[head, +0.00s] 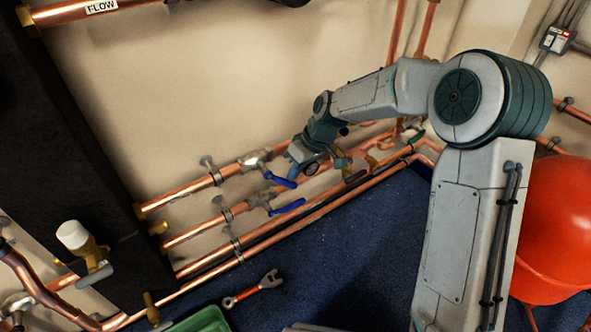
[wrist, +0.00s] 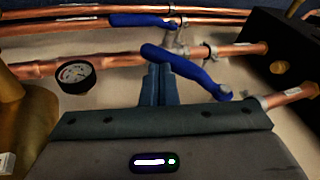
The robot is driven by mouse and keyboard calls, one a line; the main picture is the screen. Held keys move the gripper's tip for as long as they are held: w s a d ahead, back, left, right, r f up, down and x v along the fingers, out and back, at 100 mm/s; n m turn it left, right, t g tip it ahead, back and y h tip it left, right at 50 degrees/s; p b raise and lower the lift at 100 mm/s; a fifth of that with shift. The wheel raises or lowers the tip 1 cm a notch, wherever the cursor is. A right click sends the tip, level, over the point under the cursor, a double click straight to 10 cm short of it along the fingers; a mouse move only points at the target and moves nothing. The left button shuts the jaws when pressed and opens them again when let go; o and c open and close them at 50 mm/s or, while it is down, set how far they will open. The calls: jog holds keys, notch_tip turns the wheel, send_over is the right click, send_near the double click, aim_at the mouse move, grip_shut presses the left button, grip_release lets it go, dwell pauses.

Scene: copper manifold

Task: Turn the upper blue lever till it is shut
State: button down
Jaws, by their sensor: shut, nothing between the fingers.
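The upper blue lever (head: 283,182) sits on a silver valve (head: 253,160) on the upper copper pipe and slants away from the pipe's line. In the wrist view the upper lever (wrist: 185,66) is the nearer one and crosses just beyond my fingertips. The lower blue lever (head: 289,206) is on the pipe below; it also shows in the wrist view (wrist: 140,20). My gripper (head: 292,158) is close to the upper lever's free end, on its right. In the wrist view my fingers (wrist: 159,72) are together and empty. I cannot tell whether they touch the lever.
A round gauge (wrist: 75,76) is left of my fingers in the wrist view. The dark manifold block (head: 90,120) stands at the left. A wrench (head: 254,288) lies on the blue floor (head: 340,250). A red tank (head: 555,220) is at the right. The floor before the pipes is mostly clear.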

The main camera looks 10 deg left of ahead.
aim_at(288, 186)
jog(key=shift+s+a+f+g+y+p, duration=0.1)
jog(key=shift+f+g+y+p, duration=0.3)
jog(key=shift+g+y+p, duration=0.1)
jog(key=shift+s+p+x, duration=0.25)
jog(key=shift+p+x, duration=0.2)
jog(key=shift+x, duration=0.85)
jog(key=shift+s+f, duration=0.1)
jog(key=shift+f, duration=0.15)
jog(key=shift+s+a+f+g+y, duration=0.15)
jog(key=shift+f+g+y, duration=0.05)
jog(key=shift+g+y, duration=0.25)
jog(key=shift+s+a+f+p, duration=0.25)
jog(key=shift+s+a+p, duration=0.05)
jog(key=shift+p, duration=0.05)
